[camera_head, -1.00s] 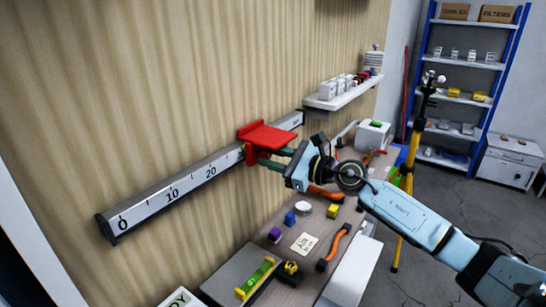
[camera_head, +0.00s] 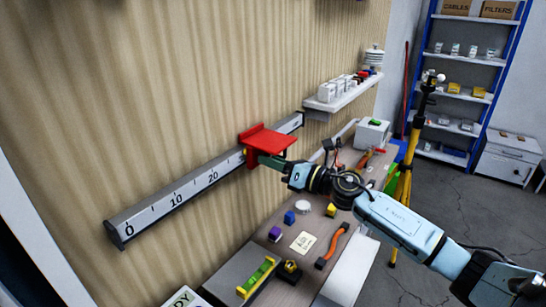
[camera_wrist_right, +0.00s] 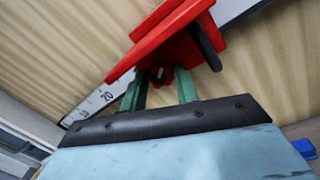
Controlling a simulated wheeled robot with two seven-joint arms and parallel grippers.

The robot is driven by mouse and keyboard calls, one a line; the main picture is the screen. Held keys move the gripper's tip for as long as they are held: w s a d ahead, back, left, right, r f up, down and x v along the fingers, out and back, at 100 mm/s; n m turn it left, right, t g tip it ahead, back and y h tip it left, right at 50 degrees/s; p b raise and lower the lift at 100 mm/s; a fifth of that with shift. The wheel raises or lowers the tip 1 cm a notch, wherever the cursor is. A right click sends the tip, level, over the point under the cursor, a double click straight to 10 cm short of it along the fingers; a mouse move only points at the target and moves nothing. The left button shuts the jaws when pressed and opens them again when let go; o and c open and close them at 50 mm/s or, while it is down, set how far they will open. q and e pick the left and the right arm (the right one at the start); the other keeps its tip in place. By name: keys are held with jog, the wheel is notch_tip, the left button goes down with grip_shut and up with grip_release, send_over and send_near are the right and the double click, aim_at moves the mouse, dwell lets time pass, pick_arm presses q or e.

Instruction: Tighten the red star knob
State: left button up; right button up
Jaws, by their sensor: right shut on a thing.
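A red carriage (camera_head: 268,140) with a flat plate sits on the long grey scale rail (camera_head: 170,195) on the wall, past the 20 mark. My right gripper (camera_head: 265,160) reaches in from the right, its green fingers just under the plate. In the right wrist view the two fingertips (camera_wrist_right: 158,82) stand either side of a small red knob (camera_wrist_right: 157,75) below the red carriage (camera_wrist_right: 175,38). The gripper is shut on this knob; its star shape is mostly hidden. A dark lever-like part (camera_wrist_right: 207,45) is on the carriage's right. My left gripper is not in view.
Below the rail is a workbench with a yellow-green level (camera_head: 256,276), small blocks, a note (camera_head: 303,242) and an orange-handled tool (camera_head: 333,246). A white wall shelf (camera_head: 342,92) is beyond the rail's far end. A yellow tripod (camera_head: 404,190) stands at the bench's right.

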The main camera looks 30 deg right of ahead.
jog(key=shift+a+r+m+t+h+p, duration=0.15)
jog(key=shift+m+h+p, duration=0.35)
jog(key=shift+m+p, duration=2.3)
jog(key=shift+d+f+m+t+h+p, duration=0.1)
jog(key=shift+m+t+h+p, duration=0.65)
jog(key=shift+m, duration=3.75)
jog(key=shift+m+g+p, duration=0.3)
jog(key=shift+g+p, duration=0.1)
jog(key=shift+p, duration=0.05)
jog(key=o, duration=1)
jog(key=shift+c, duration=0.2)
jog(key=shift+r, duration=0.1)
jog(key=shift+r, duration=0.1)
jog(key=shift+y, duration=0.25)
